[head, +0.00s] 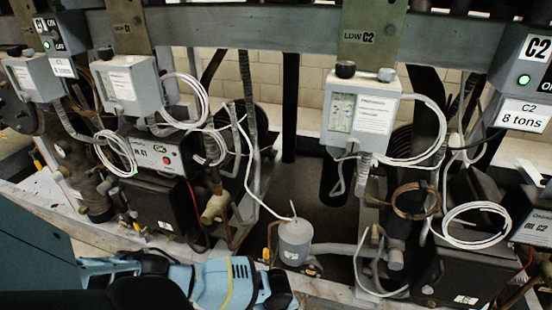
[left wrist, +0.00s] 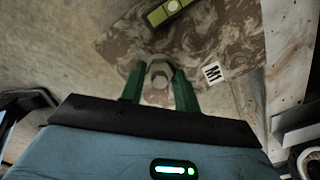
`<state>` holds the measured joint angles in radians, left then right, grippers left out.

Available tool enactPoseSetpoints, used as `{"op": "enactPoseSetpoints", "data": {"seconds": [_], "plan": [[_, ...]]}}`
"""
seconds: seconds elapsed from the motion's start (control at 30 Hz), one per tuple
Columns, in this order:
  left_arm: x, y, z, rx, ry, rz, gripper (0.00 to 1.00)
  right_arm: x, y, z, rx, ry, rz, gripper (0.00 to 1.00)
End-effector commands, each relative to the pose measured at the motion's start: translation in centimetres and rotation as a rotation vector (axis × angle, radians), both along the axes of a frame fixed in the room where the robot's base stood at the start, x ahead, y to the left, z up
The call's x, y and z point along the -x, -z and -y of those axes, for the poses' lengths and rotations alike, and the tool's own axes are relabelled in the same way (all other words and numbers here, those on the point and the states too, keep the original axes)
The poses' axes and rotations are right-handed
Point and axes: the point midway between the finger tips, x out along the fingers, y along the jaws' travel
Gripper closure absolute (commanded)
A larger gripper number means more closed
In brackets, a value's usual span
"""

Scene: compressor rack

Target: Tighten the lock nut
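In the left wrist view, the two green fingers of my left gripper (left wrist: 159,75) stand apart. A grey hexagonal nut (left wrist: 158,73) shows between their tips. I cannot tell whether the fingers touch it or only stand around it. The nut seems to sit in front of a brown marbled surface (left wrist: 115,45), next to a label reading M1 (left wrist: 212,72). In the head view, my left arm crosses the lower left, and its fingers and the nut cannot be made out. My right gripper is in neither view.
A yellow-green object (left wrist: 168,11) lies beyond the fingertips. In the head view, grey control boxes (head: 360,112), coiled white cables (head: 470,225) and a grey canister (head: 295,242) crowd the rack. A metal beam (head: 230,30) spans the top. The grey floor (left wrist: 45,60) left of the marbled surface looks clear.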

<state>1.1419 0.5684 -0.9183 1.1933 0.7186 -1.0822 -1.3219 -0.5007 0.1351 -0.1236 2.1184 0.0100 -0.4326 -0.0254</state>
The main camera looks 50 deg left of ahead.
Motion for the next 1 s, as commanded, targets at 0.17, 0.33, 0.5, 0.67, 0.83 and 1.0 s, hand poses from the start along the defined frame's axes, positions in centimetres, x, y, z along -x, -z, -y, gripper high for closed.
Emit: {"op": "enactPoseSetpoints", "data": {"seconds": [0.17, 0.33, 0.5, 0.67, 0.83, 1.0], "plan": [[0.0, 0.0, 0.1, 0.001, 0.000, -0.001, 0.48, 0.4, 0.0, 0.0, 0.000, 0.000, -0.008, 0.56], [0.0, 0.0, 0.0, 0.000, -0.001, 0.000, 0.48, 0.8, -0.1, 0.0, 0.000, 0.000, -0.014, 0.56], [0.0, -0.6, 0.0, 0.000, -0.002, 0.001, 0.48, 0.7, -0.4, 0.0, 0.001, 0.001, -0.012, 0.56], [-0.1, -3.0, 0.0, 0.001, -0.001, 0.004, 0.48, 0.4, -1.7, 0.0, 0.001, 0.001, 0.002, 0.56], [0.0, -5.7, 0.0, 0.000, -0.001, 0.003, 0.48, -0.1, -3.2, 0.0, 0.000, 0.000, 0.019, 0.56], [0.0, -7.4, 0.0, 0.000, 0.000, 0.001, 0.48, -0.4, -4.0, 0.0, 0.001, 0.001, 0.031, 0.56]]}}
